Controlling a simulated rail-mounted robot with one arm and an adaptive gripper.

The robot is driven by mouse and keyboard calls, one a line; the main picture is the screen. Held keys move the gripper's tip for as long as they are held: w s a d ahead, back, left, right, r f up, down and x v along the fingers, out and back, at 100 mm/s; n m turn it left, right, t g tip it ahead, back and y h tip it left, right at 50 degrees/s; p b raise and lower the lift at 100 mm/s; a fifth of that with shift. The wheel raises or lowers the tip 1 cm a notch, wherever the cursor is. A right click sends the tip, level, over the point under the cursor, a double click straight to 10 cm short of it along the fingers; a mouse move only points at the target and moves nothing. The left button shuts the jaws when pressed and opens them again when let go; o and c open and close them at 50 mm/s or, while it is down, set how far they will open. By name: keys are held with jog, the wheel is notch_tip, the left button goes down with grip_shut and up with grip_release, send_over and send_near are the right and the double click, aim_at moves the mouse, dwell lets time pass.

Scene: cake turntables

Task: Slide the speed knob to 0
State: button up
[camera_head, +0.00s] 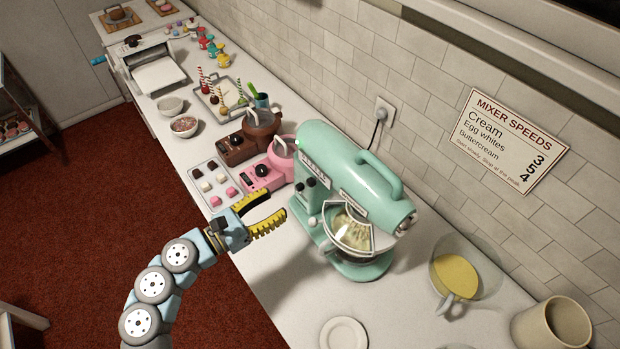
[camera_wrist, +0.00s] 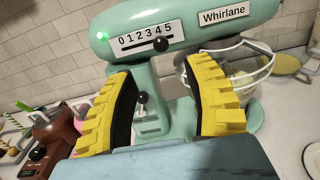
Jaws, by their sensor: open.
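The mint-green mixer (camera_head: 335,150) stands on the counter. In the wrist view, its head (camera_wrist: 185,18) carries a white speed scale (camera_wrist: 146,36) marked 0 to 5, with a slot beneath. The black round speed knob (camera_wrist: 160,44) sits toward the right end of the slot, about under the 4. A second black knob (camera_wrist: 141,97) is on a slotted panel on the mixer's column. My gripper (camera_head: 277,204) is open and empty, in front of the mixer. Its yellow ridged fingers stand apart in the wrist view (camera_wrist: 160,68), below the speed knob and not touching it.
A green light (camera_wrist: 102,36) glows left of the scale. A glass-covered bowl (camera_head: 352,230) is under the mixer's head. A wall sign (camera_head: 508,140) lists mixer speeds. A yellow-filled bowl (camera_head: 455,275) is right.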

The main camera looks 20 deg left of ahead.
aim_at(308, 183)
jog(key=p+x, duration=0.2)
jog(key=x, duration=0.9)
jog(key=shift+f, duration=0.1)
grip_shut()
